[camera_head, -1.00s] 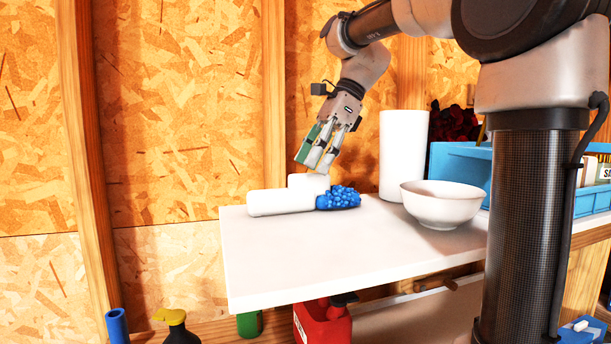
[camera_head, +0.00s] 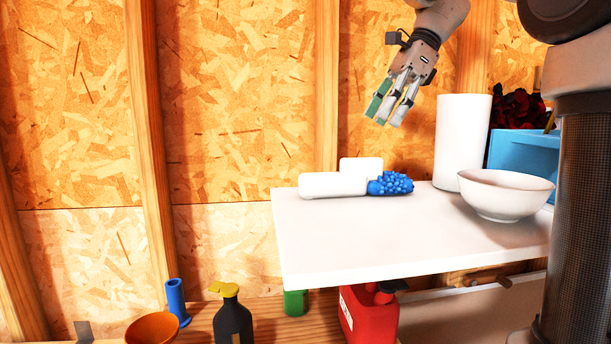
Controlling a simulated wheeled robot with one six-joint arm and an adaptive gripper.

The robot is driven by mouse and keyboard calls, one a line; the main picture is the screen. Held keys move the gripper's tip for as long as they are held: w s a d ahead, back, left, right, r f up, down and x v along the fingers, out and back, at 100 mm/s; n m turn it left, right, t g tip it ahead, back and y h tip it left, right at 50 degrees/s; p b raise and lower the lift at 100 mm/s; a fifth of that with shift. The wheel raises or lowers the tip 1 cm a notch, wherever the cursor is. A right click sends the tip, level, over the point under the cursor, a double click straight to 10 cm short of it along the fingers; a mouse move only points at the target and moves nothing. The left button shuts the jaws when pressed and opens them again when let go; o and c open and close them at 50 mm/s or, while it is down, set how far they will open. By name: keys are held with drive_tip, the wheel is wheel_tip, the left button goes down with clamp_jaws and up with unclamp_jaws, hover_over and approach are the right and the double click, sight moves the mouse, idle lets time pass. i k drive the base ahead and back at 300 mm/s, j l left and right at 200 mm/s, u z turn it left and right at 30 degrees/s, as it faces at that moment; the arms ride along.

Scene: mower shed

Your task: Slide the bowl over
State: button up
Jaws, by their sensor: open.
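The white bowl (camera_head: 505,196) stands upright on the right part of the white tabletop (camera_head: 400,237), close to my arm's column. My gripper (camera_head: 391,110) is open, with no object seen between its fingers. It points down and hangs in the air above the back of the table, up and to the left of the bowl and well apart from it.
A tall white cylinder (camera_head: 462,143) stands behind the bowl. A white roll (camera_head: 333,186), a white block (camera_head: 361,165) and a blue knobbly object (camera_head: 390,184) lie at the table's back left. A blue crate (camera_head: 524,154) is behind right. The table's front left is clear.

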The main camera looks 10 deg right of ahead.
sight(498, 196)
drive_tip(key=k, duration=1)
